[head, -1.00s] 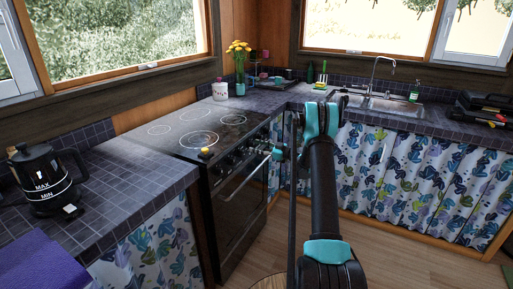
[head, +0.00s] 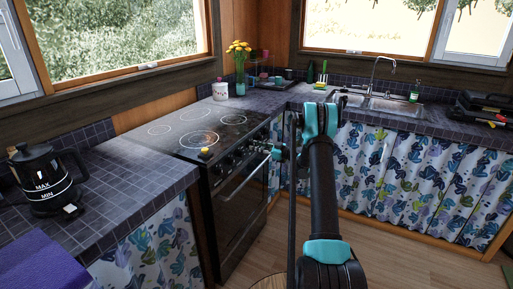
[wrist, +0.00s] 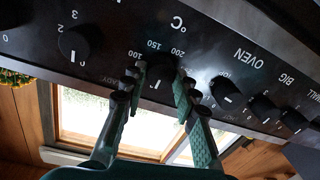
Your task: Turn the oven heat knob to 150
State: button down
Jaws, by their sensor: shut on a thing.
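The oven heat knob (wrist: 160,74) is a dark round knob on the stove's black front panel, seen upside down in the wrist view. The numbers 100, 150 and 200 and a °C sign are printed around it. A small pale mark shows low on the knob in the picture; its exact reading is hard to tell. My gripper (wrist: 161,84) has one teal finger on each side of this knob and is shut on it. In the head view my gripper (head: 276,152) is at the stove's front, and the heat knob cannot be made out there.
The black stove (head: 232,205) stands between tiled counters. Other knobs line the panel, one (wrist: 74,44) on the left and one (wrist: 226,93) close on the right. A yellow-topped item (head: 205,151) sits at the hob's front edge. The wooden floor right of the stove is open.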

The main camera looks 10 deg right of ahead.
jog(key=m, duration=0.3)
jog(key=shift+m, duration=0.4)
jog(key=m, duration=0.3)
jog(key=shift+f+m, duration=0.1)
jog(key=shift+m, duration=0.2)
jog(key=m, duration=0.3)
jog(key=shift+d+m, duration=0.1)
jog(key=shift+m, duration=0.3)
jog(key=m, duration=0.3)
jog(key=shift+m+t, duration=0.4)
jog(key=m, duration=0.7)
jog(key=shift+f+m+t, duration=0.1)
jog(key=shift+m+t, duration=0.2)
jog(key=shift+f+m+h, duration=0.1)
jog(key=shift+m+h, duration=0.3)
jog(key=shift+m, duration=3.6)
